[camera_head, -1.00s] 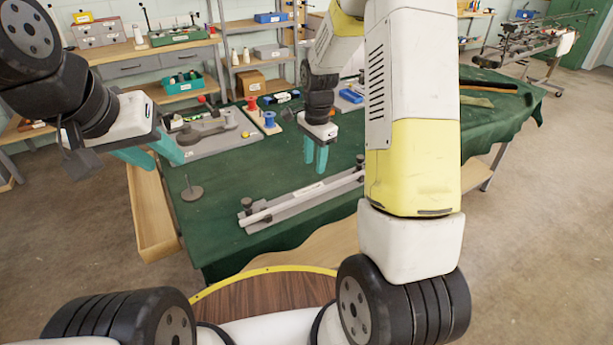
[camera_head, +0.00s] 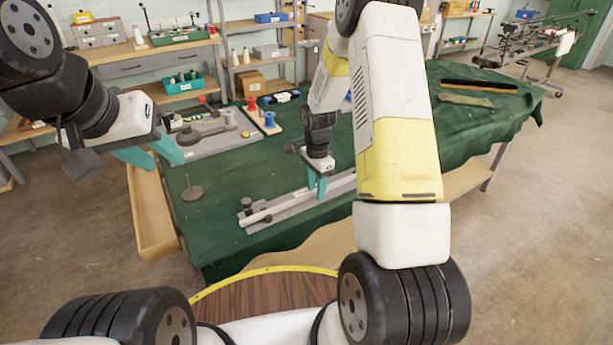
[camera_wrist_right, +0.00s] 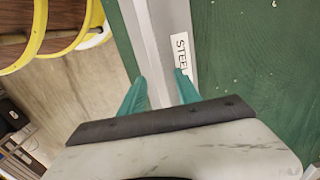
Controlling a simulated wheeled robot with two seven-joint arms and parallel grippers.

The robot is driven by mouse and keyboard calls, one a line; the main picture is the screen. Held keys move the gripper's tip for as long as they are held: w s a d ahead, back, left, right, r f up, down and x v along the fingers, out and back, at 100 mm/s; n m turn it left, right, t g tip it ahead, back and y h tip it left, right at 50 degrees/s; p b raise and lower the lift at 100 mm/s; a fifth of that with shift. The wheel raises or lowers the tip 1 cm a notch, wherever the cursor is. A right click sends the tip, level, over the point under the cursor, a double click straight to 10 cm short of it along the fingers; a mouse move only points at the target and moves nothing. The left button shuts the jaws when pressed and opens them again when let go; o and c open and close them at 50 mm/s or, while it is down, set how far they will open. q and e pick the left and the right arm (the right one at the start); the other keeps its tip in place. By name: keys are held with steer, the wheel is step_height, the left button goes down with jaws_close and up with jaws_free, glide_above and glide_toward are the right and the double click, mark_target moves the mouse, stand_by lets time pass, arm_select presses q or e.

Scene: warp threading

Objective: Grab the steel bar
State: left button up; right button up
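The steel bar (camera_head: 275,211) is a long pale rod lying along a grey holder (camera_head: 290,213) near the front edge of the green-covered table. It also shows in the right wrist view (camera_wrist_right: 142,35), beside a white label reading "STEE…" (camera_wrist_right: 181,52). My right gripper (camera_head: 317,190) is down at the bar with its teal fingers pointing downward. In the right wrist view the fingers (camera_wrist_right: 160,92) stand apart, one on each side of the bar; contact is not clear. My left gripper (camera_head: 150,158) is open and empty at the table's left side.
A round-based spindle (camera_head: 192,192) stands left of the bar. A grey board with a tool (camera_head: 205,135) and red and blue spools (camera_head: 269,120) lie behind. A wooden tray (camera_head: 152,215) hangs at the table's left edge. Cloth around the spindle is clear.

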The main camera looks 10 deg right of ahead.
jaws_close()
steer(key=shift+w+r, duration=0.1)
stand_by(1.2)
